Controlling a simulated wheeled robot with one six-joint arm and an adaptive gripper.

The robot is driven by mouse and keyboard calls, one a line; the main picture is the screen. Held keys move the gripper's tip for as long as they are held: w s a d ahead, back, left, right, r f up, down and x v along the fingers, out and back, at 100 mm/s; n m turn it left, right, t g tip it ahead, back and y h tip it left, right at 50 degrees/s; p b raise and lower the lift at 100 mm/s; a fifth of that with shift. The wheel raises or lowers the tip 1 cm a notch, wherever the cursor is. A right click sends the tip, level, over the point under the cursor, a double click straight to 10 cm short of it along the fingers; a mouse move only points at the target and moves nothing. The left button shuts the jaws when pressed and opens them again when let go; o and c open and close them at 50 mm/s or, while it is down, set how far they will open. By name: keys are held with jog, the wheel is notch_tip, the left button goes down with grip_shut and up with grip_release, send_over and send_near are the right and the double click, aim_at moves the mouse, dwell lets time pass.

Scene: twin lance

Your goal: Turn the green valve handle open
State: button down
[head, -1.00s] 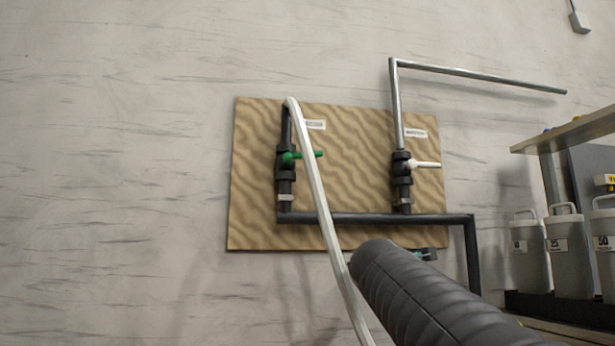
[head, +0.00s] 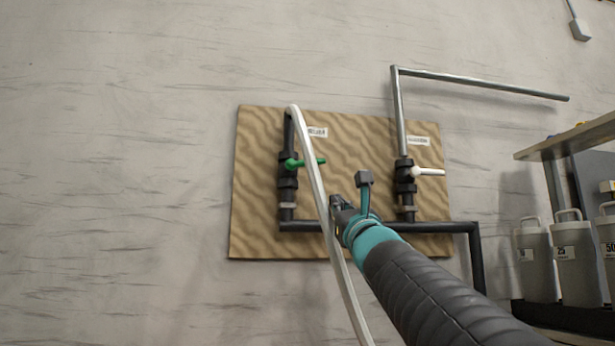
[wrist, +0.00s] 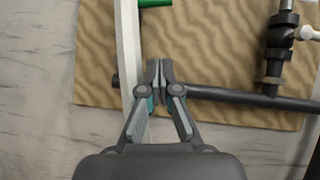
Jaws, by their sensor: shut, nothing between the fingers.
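The green valve handle (head: 306,163) sticks out to the right from the left black valve (head: 288,170) on a wooden board. It lies horizontal, across the upright pipe, and passes behind a white hose. Part of the handle (wrist: 154,3) shows at the top edge of the wrist view. My gripper (head: 336,201) is below and to the right of the handle in the head view, apart from it. In the wrist view my gripper (wrist: 158,62) has its fingertips together with nothing between them, close beside the hose.
The white hose (head: 322,200) hangs from the left pipe's top across the board (head: 265,235). A second valve with a white handle (head: 430,172) is to the right. A black pipe (head: 440,227) runs along the bottom. Canisters (head: 575,255) stand on a shelf at right.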

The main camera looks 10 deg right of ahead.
aim_at(306, 164)
jog(key=s+r+p+x, duration=0.1)
jog(key=r+p+x, duration=0.1)
jog(key=p+x, duration=0.5)
jog(key=x, duration=0.5)
jog(key=shift+a+r, duration=0.25)
jog(key=shift+r, duration=0.15)
jog(key=shift+r+n+y+p, duration=0.2)
jog(key=shift+n+y+p, duration=0.25)
jog(key=shift+n, duration=0.15)
